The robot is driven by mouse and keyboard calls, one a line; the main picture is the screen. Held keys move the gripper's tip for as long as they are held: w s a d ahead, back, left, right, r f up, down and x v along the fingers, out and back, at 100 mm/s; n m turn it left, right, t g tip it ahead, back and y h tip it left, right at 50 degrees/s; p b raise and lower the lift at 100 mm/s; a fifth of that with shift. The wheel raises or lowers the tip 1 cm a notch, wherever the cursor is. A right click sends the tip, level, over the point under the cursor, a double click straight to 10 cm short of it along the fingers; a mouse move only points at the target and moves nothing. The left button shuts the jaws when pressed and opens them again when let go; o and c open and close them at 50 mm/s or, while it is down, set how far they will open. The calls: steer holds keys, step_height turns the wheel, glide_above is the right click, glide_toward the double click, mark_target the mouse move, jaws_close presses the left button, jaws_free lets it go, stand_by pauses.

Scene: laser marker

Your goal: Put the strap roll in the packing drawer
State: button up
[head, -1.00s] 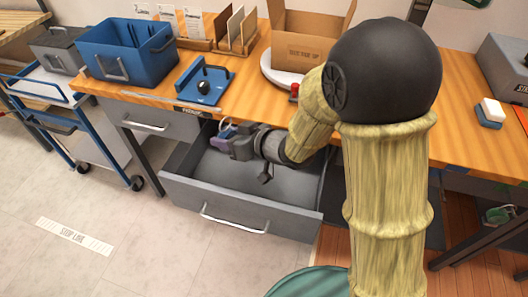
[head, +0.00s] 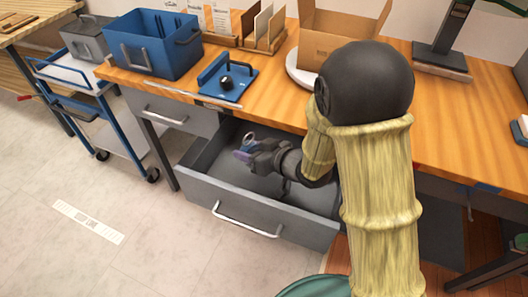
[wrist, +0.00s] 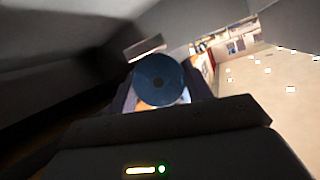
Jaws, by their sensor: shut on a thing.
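The packing drawer (head: 311,232) is pulled open below the wooden bench, its grey inside mostly bare. My gripper (head: 244,153) is inside the drawer's outline, near its back left part, pointing left. It is shut on the strap roll (head: 248,141), a small bluish ring in the head view. Whether the roll touches the drawer floor cannot be told. My arm covers the drawer's back right part.
On the bench (head: 450,130) stand a blue bin (head: 150,50), a blue fixture with a black knob (head: 228,80) and a cardboard box (head: 335,40). A closed drawer (head: 165,112) is to the left. A cart (head: 120,135) stands further left. The floor in front is clear.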

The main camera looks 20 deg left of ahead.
step_height(320, 180, down, 6)
steer(key=shift+w+f+b, duration=0.1)
steer(key=shift+b, duration=0.6)
steer(key=w, duration=0.3)
steer(key=shift+w+d+f, duration=0.15)
steer(key=shift+w+d, duration=0.05)
steer(key=shift+w, duration=0.55)
steer(key=shift+w, duration=0.1)
steer(key=w, duration=0.3)
steer(key=shift+w+d, duration=0.15)
steer(key=shift+w, duration=0.05)
steer(key=shift+f+b, duration=0.3)
steer(key=shift+f, duration=0.3)
